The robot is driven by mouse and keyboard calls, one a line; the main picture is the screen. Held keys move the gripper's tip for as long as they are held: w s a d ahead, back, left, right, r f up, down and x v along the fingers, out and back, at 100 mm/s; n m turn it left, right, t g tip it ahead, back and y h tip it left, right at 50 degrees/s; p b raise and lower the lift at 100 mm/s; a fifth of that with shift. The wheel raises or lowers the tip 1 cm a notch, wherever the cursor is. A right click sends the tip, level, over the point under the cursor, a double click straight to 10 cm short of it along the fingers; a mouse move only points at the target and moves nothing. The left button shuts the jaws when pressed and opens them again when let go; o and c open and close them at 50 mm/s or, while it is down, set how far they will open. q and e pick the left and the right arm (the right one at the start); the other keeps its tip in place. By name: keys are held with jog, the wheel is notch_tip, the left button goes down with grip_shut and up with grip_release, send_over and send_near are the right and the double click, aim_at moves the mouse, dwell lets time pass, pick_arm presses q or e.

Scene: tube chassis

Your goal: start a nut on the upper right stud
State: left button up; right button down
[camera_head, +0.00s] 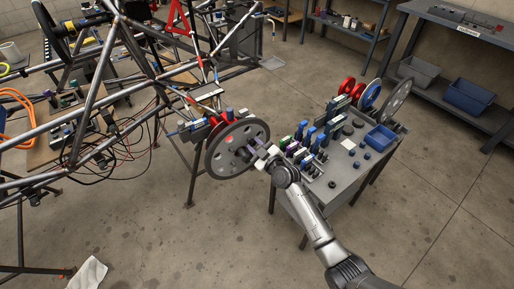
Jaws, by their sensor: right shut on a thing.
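A large grey round disc (223,163) with holes stands upright at the end of the tube chassis (95,95). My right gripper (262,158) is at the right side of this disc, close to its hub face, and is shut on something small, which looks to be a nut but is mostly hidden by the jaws. The studs are too small to tell apart, and I cannot tell whether the held part touches one. My left gripper is not in view.
A grey table (345,178) right of the disc carries several blue, green and dark parts, a blue bin (380,138) and upright discs (397,100) at its back. Shelves with bins (470,97) stand at the far right. Cables hang under the chassis. The floor in front is mostly clear.

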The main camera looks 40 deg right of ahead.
jog(key=shift+w+b, duration=0.3)
jog(key=shift+w, duration=0.35)
jog(key=shift+w, duration=0.1)
jog(key=c, duration=0.9)
grip_release()
jog(key=shift+o, duration=0.4)
